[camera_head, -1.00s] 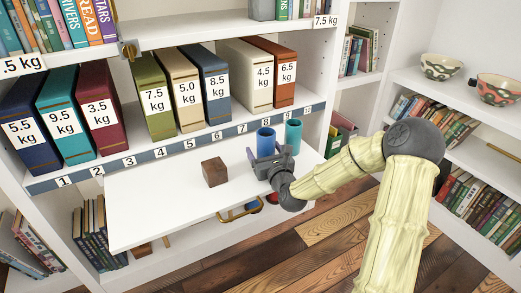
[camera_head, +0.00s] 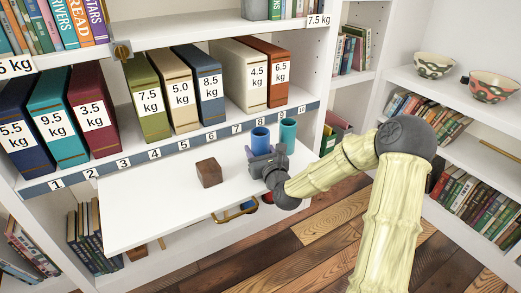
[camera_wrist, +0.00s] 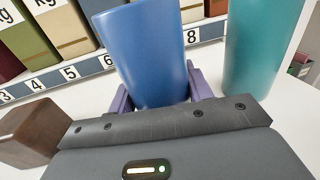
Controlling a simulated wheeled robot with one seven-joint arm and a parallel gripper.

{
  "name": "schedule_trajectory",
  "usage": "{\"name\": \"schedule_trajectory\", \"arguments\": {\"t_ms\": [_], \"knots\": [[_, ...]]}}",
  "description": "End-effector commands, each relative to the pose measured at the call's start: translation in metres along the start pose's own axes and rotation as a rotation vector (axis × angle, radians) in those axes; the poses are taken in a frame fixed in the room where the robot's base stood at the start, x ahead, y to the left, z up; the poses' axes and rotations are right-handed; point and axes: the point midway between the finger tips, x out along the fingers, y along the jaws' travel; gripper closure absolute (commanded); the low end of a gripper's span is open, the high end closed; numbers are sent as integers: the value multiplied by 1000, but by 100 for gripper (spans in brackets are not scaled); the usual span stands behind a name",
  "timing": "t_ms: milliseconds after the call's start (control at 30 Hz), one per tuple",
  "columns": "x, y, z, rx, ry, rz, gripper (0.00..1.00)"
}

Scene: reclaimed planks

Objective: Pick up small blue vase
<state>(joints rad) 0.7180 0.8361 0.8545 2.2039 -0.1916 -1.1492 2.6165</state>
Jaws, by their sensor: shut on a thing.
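The small blue vase (camera_head: 260,139) is at the right part of the white pull-out board, and it fills the upper middle of the wrist view (camera_wrist: 145,50). My gripper (camera_head: 262,156) is shut on it. In the wrist view, the purple fingers (camera_wrist: 160,90) are on the left and right of its lower part. The vase's base is hidden behind my gripper, so I cannot tell whether it touches the board. A teal vase (camera_head: 288,130) stands just right of it, apart from it; it also shows in the wrist view (camera_wrist: 262,45).
A dark wooden block (camera_head: 209,173) sits on the white board (camera_head: 150,205) to the left. Weight-labelled books and a numbered strip (camera_head: 155,154) are behind. Two bowls (camera_head: 433,65) stand on the right shelf. The board's front middle is clear.

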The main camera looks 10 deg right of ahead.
Motion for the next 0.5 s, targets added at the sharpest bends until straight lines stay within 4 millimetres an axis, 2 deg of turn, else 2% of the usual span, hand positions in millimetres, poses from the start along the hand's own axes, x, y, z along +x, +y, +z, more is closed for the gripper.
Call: {"name": "schedule_trajectory", "arguments": {"t_ms": [233,367,500], "knots": [[0,-1,13,-1,-3,-2,76],[0,-1,34,-1,-2,-2,76],[0,-2,64,-2,-3,-4,76]]}}
